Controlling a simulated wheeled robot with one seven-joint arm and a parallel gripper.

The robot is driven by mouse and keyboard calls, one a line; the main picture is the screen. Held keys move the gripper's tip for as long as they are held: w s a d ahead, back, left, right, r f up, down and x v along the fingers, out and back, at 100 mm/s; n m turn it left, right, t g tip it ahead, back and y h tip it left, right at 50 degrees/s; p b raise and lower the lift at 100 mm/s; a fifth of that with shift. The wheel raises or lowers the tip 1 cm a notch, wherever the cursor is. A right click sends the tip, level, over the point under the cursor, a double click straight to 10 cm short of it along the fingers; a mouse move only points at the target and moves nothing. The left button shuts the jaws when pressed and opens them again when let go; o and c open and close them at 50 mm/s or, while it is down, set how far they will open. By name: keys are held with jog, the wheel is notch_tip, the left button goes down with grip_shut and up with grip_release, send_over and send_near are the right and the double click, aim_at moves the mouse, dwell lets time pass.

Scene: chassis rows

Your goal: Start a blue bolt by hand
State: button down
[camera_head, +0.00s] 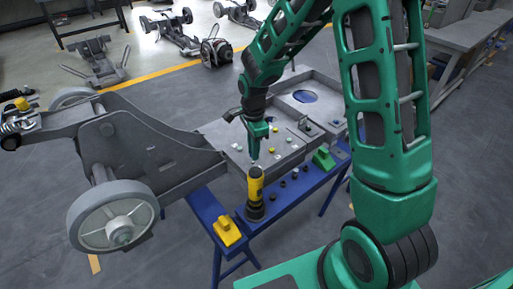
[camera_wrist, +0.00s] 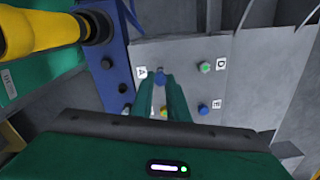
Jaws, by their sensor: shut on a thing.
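My gripper (camera_wrist: 160,80) shows two green fingers shut on a blue bolt (camera_wrist: 161,73) at their tips, beside the label A on the grey plate (camera_wrist: 185,50). I cannot tell whether the bolt touches the plate. A green-centred bolt head (camera_wrist: 204,66) sits by label D, and another blue bolt head (camera_wrist: 204,109) sits by label E. In the head view my gripper (camera_head: 255,154) points down over the near edge of the grey chassis plate (camera_head: 232,140), and the held bolt is too small to make out.
A yellow and black tool (camera_head: 256,194) stands upright on the blue bench (camera_head: 286,205), close to my gripper. A yellow block (camera_head: 228,231) and a green block (camera_head: 323,159) are also on it. A large wheel (camera_head: 113,216) and chassis arm fill the left.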

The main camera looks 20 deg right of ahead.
jog(key=shift+f, duration=1.4)
dwell(0.4)
jog(key=m, duration=0.4)
jog(key=shift+s+m, duration=0.1)
jog(key=shift+m, duration=0.5)
jog(key=shift+m, duration=1.1)
jog(key=m, duration=0.3)
jog(key=shift+s, duration=0.1)
